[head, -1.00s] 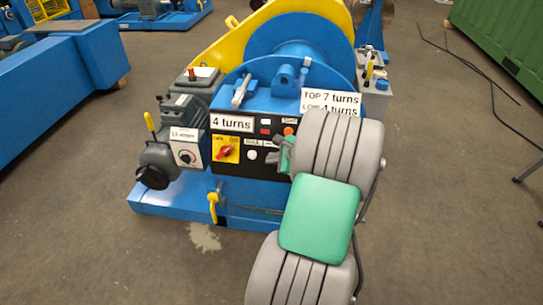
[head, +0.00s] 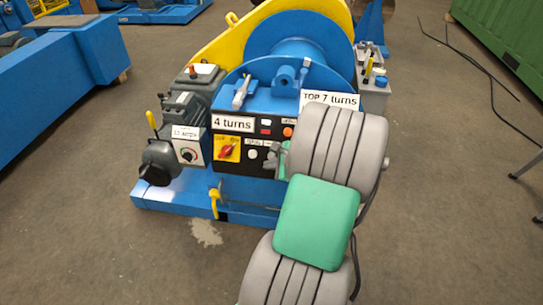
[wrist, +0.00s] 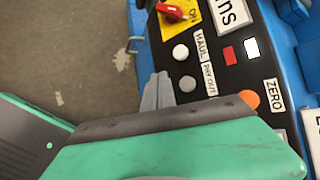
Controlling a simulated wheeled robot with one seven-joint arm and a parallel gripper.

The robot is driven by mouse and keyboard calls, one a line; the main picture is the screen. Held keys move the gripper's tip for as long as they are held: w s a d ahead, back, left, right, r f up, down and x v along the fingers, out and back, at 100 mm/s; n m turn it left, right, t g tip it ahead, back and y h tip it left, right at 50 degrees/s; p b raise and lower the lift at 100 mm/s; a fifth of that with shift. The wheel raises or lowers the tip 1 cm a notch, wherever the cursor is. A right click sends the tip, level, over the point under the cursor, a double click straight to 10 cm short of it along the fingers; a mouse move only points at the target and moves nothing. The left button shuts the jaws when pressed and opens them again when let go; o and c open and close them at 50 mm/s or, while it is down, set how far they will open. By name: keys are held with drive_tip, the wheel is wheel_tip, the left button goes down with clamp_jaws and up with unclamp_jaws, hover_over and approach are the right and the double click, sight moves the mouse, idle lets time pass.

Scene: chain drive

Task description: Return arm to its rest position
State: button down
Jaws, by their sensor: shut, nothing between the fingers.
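My gripper shows in the wrist view (wrist: 158,90) as grey fingers held together, with nothing between them. In the head view my gripper (head: 276,158) is small and partly hidden behind my grey and green arm, in front of the right side of the black control panel (head: 243,152). In the wrist view the fingertips appear just below the white button (wrist: 187,84) and the HAUL and PAY OUT labels. I cannot tell whether they touch the panel.
The panel belongs to a blue winch (head: 298,62) with a yellow guard (head: 225,42). A red rotary switch (head: 227,149) and an orange button (head: 288,132) are on it. A grey motor (head: 186,120) stands at left. Open floor (head: 440,210) lies to the right.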

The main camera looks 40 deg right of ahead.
drive_tip(key=shift+r, duration=0.1)
drive_tip(key=w+a+r+n+g+y+p, duration=0.1)
drive_tip(key=a+r+n+g+p, duration=0.15)
drive_tip(key=a+r+n, duration=0.55)
drive_tip(key=a+r+n+g+p, duration=0.25)
drive_tip(key=a+n, duration=0.25)
drive_tip(key=a, duration=0.5)
drive_tip(key=s+a+r+n+g+h+p, duration=0.1)
drive_tip(key=s+a+r+n+p, duration=0.3)
drive_tip(key=s+a+r+n, duration=0.5)
drive_tip(key=s+a+n, duration=0.1)
drive_tip(key=a+n, duration=0.2)
drive_tip(key=n, duration=0.1)
drive_tip(key=shift+a+r, duration=0.2)
